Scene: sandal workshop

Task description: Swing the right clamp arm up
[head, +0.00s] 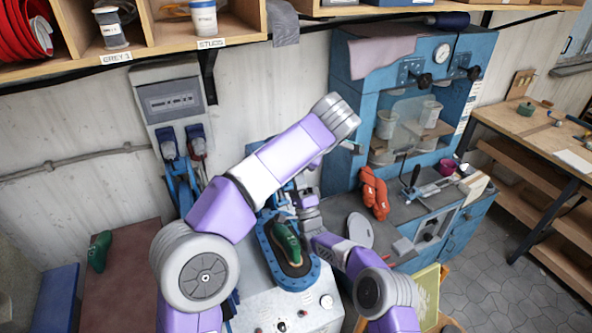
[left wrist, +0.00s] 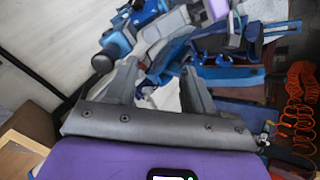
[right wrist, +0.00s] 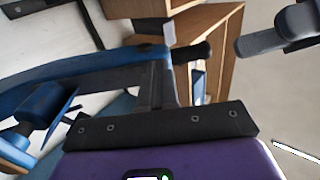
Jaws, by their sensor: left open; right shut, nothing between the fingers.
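A green shoe last (head: 287,243) lies in a blue oval frame (head: 264,248) on the grey press. A blue bar (right wrist: 95,66), apparently the right clamp arm, crosses the right wrist view and ends at a black grip (right wrist: 190,53). My right gripper (right wrist: 171,55) is shut beside this grip with nothing between its fingers; I cannot tell if they touch. In the head view my right gripper (head: 308,208) is close to the last, partly hidden. My left gripper (left wrist: 160,85) is open and empty. My left arm hides much of the clamp area in the head view.
Two blue upright mechanisms (head: 178,180) stand below a grey control box (head: 175,101). Another green last (head: 99,251) lies on a brown surface at left.

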